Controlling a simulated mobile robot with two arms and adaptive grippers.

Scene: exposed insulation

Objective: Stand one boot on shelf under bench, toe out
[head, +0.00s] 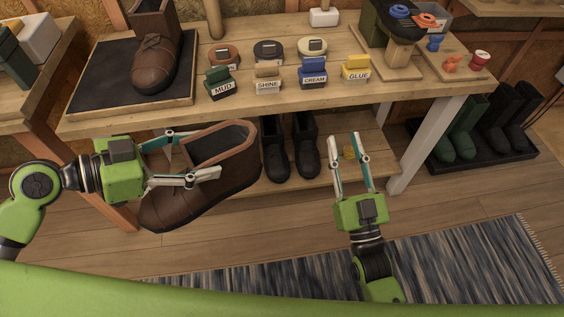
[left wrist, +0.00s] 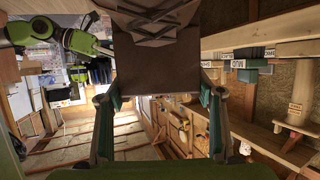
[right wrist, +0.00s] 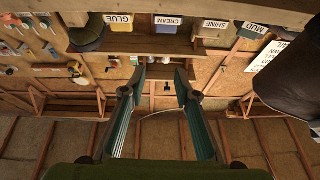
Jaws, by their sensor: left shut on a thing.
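My left gripper (head: 208,155) is shut on the brown leather boot (head: 168,208), with one finger on each side of its upper. The boot hangs in front of the bench (head: 300,98), tilted, its toe toward the lower left. In the left wrist view the boot (left wrist: 155,68) sits between the fingers. A matching brown boot (head: 152,65) stands upright on a dark mat on the bench top. A black pair (head: 306,155) stands toe out on the low shelf (head: 378,160). My right gripper (head: 346,143) is open and empty before the shelf; its fingers show apart in the right wrist view (right wrist: 160,75).
The bench top holds polish tins, brushes and labelled blocks such as GLUE (head: 356,70). A white bench leg (head: 425,145) stands at the right. Green and black boots (head: 462,130) stand on a tray at far right. A striped rug (head: 450,265) lies in front.

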